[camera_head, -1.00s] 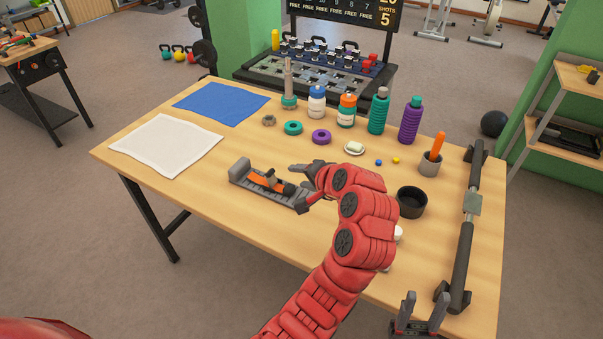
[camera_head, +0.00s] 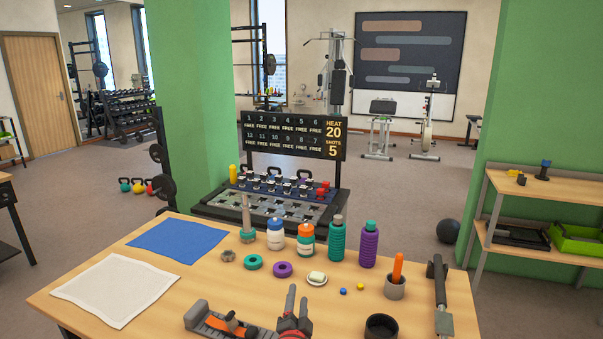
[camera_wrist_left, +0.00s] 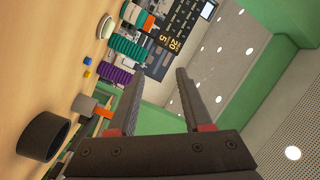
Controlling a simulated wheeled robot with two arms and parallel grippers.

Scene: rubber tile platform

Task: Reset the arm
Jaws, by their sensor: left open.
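My left gripper (camera_head: 297,302) shows at the bottom edge of the head view, with its red wrist cut off below. That view is turned sideways and looks past the table to the green wall and ceiling. My right gripper is not in view.
A black cup (camera_head: 381,328), a grey holder with an orange stick (camera_head: 395,288), a soap dish (camera_head: 317,279), a purple bottle (camera_head: 369,245) and a green bottle (camera_head: 337,241) stand on the table. A blue cloth (camera_head: 178,240) and white cloth (camera_head: 115,289) lie left.

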